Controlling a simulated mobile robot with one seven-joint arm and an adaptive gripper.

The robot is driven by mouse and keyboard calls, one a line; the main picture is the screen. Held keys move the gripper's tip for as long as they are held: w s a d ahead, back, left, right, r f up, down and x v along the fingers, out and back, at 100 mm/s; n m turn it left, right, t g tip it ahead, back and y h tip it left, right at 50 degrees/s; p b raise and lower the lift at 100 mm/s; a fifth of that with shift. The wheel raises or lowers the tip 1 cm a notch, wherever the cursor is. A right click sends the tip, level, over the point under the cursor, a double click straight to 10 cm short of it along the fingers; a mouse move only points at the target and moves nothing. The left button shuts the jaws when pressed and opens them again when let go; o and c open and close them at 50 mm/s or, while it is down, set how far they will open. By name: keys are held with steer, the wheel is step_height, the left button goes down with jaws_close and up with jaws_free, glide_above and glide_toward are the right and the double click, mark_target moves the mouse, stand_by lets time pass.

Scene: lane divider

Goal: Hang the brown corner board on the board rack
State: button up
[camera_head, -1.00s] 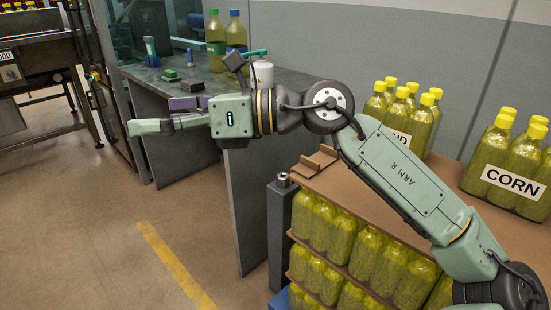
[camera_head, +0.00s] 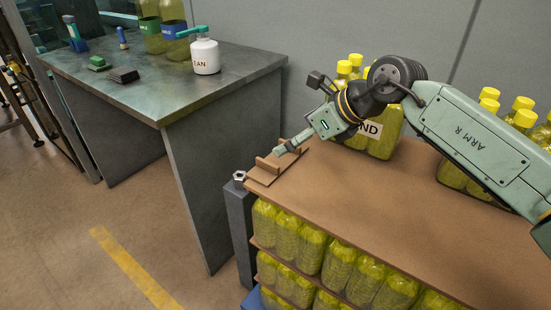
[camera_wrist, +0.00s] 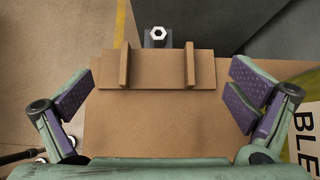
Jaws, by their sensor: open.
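The brown corner board (camera_head: 262,175), a small flat piece with two upright ribs, lies on the near left corner of the brown-topped bottle stack. In the wrist view the corner board (camera_wrist: 157,80) lies ahead, between and slightly beyond my fingers. My gripper (camera_head: 283,149) is above that corner, pointing at the board. In the wrist view my gripper (camera_wrist: 158,98) is open, with purple pads on both sides and nothing between them. I cannot make out a board rack for certain in any view.
A grey post with a hex nut (camera_head: 239,177) stands close beside the board's outer edge. A labelled bottle pack (camera_head: 383,135) stands on the brown sheet (camera_head: 360,200) near my wrist. A grey table (camera_head: 150,85) with bottles and a white canister (camera_head: 205,56) stands left.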

mark_target(281, 160)
steer(key=shift+s+f+p+x, duration=0.15)
steer(key=shift+p+x, duration=0.15)
steer(key=shift+x, duration=1.2)
steer(key=shift+s+f+p+x, duration=0.1)
steer(key=shift+p+x, duration=0.15)
steer(key=shift+x, duration=1.25)
steer(key=shift+d, duration=0.1)
steer(key=shift+c, duration=0.6)
steer(key=c, duration=1)
steer(key=shift+r, duration=0.15)
